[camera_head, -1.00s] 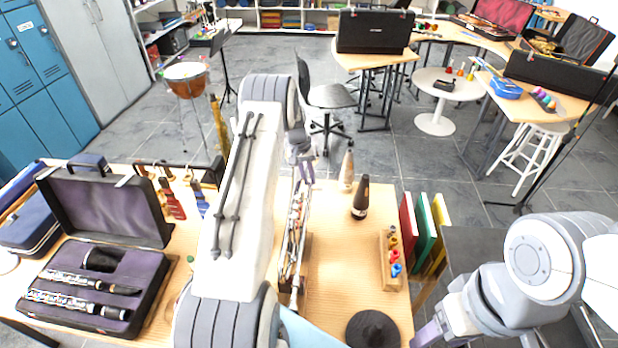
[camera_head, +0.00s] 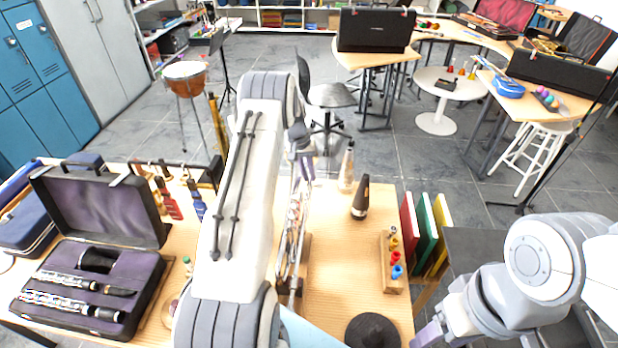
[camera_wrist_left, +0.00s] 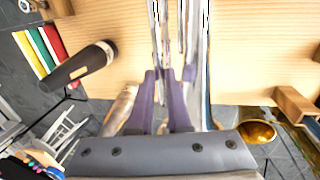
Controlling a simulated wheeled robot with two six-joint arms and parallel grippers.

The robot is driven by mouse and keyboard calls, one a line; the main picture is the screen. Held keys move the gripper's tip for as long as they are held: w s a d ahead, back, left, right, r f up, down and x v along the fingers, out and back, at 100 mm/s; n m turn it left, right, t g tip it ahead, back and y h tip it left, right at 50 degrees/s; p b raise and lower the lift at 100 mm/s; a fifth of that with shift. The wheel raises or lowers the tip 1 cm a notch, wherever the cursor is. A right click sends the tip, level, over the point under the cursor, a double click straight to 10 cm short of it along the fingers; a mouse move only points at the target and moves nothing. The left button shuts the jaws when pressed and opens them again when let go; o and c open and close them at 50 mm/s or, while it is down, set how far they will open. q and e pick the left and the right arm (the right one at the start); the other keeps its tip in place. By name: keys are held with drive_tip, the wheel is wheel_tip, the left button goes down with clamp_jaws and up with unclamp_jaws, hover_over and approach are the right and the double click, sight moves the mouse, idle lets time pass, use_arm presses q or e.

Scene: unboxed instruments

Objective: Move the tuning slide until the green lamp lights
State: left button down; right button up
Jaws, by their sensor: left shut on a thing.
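A silver tubed brass instrument (camera_head: 292,228) lies lengthwise on the wooden table, partly behind my left arm. Its parallel tubes (camera_wrist_left: 181,30) run up between my fingers in the left wrist view. My left gripper (camera_head: 304,168) is at the instrument's far end; its purple fingers (camera_wrist_left: 169,76) are shut on the silver tuning slide there. A small green-topped object (camera_head: 187,265) shows beside my arm; I cannot tell whether it is the lamp or lit. My right gripper (camera_head: 428,333) is low at the right, partly cut off and away from the instrument.
An open clarinet case (camera_head: 75,270) is on the left. A dark cone-shaped mute (camera_head: 361,198), a pale bottle-like object (camera_head: 347,168), a wooden rack with coloured pieces (camera_head: 389,262) and a round black object (camera_head: 373,330) stand right of the instrument. The table's middle right is bare.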

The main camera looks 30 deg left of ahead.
use_arm(q)
drive_tip(key=shift+s+d+r, duration=0.1)
drive_tip(key=shift+s, duration=0.05)
drive_tip(key=c, duration=1.1)
unclamp_jaws()
drive_tip(key=shift+c, duration=0.2)
drive_tip(key=shift+r, duration=0.4)
wheel_tip(320, 180, up, 10)
drive_tip(key=a+b, duration=0.2)
drive_tip(key=b, duration=0.1)
drive_tip(key=shift+s+f, duration=0.25)
drive_tip(key=shift+s, duration=0.2)
